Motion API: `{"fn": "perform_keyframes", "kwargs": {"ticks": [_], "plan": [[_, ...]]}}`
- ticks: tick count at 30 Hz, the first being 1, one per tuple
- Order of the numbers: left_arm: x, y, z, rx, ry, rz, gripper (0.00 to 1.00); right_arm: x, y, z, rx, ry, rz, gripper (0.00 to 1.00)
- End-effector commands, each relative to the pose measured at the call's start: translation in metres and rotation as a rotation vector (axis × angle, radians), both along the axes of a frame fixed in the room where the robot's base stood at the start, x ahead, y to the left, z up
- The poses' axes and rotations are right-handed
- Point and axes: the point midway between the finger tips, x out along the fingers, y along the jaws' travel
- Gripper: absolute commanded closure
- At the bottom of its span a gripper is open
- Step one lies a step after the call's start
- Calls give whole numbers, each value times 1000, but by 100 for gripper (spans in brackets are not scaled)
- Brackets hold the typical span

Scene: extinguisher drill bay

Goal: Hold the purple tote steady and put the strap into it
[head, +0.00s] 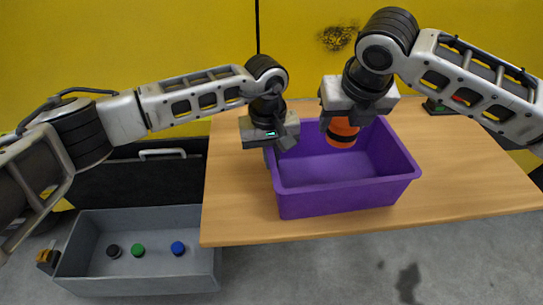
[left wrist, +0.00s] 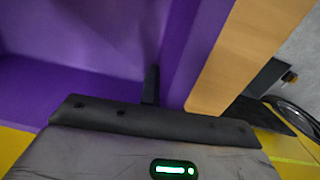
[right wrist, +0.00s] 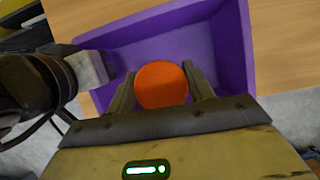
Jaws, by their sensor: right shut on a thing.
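The purple tote (head: 345,195) stands upright on the wooden table, open side up. The strap (head: 342,134) looks like an orange roll with a dark band. My right gripper (head: 341,122) is shut on it and holds it over the tote's inside, near the back. In the right wrist view the strap's round orange end (right wrist: 161,84) sits between both fingers. My left gripper (head: 272,146) is at the tote's left wall. In the left wrist view one dark finger (left wrist: 151,85) lies against the inner face of the purple wall (left wrist: 190,45); the other finger is hidden.
The table (head: 470,170) is clear to the right and in front of the tote. A grey bin (head: 135,286) with black, green and blue round items stands low at the left. A small dark device (head: 438,106) is at the table's back right, partly behind my right arm.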

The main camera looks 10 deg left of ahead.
Motion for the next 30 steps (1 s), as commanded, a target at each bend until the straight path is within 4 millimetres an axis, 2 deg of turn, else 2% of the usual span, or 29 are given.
{"fn": "perform_keyframes", "kwargs": {"ticks": [24,30], "plan": [[0,0,1,-2,-2,0,100,0,0,-57,0,0,0,77],[0,0,1,-3,-2,0,100,0,0,-65,0,-2,0,77]]}}
